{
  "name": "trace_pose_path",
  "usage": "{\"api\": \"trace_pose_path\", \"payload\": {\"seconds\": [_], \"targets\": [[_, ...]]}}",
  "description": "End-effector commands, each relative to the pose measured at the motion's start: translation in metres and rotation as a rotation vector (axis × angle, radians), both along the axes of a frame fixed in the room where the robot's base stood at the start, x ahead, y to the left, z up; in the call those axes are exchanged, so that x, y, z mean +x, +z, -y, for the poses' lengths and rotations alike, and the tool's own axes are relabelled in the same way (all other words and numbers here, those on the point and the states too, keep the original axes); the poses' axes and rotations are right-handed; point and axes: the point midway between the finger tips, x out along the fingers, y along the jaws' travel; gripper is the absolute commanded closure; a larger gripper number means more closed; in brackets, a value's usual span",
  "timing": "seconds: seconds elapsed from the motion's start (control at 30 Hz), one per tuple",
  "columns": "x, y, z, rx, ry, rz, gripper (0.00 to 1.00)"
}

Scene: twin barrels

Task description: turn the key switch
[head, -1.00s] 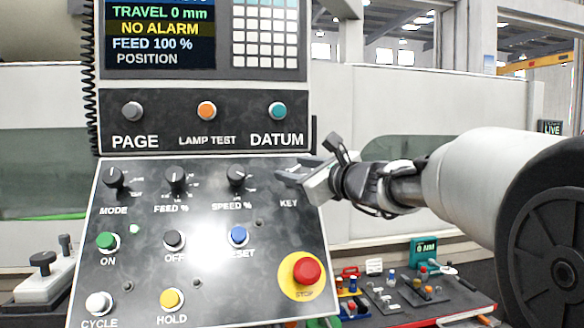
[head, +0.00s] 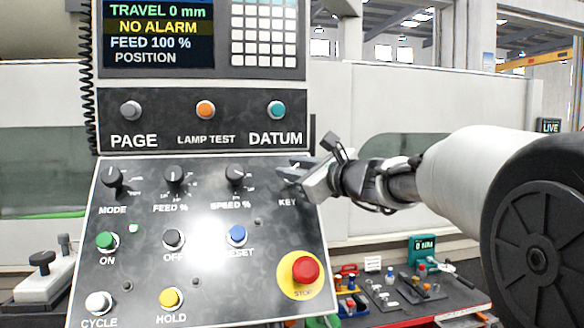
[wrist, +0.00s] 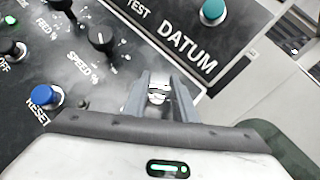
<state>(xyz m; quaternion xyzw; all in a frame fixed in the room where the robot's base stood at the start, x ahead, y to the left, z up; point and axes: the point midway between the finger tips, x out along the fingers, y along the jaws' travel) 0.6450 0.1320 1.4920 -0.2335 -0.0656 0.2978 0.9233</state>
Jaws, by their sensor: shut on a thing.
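The key switch (wrist: 158,92) shows in the wrist view as a bright metal piece between my gripper's two grey fingers. My gripper (head: 291,172) is at the upper right of the lower sloped panel, just above the KEY label. It is shut on the key switch. In the head view the fingers hide most of the switch, so I cannot tell its turn angle.
The SPEED knob (head: 236,175) is just left of my gripper, and the DATUM button (head: 276,110) is above it. The red STOP button (head: 305,270) on a yellow disc is below. A red-edged tool bench (head: 400,318) stands at lower right.

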Motion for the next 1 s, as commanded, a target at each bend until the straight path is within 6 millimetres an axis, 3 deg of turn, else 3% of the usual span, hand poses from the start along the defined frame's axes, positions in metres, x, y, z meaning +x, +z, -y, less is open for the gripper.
{"api": "trace_pose_path", "payload": {"seconds": [1.0], "targets": [[-0.0009,-0.0013,-0.0002,-0.631,0.503,0.126,0.97]]}}
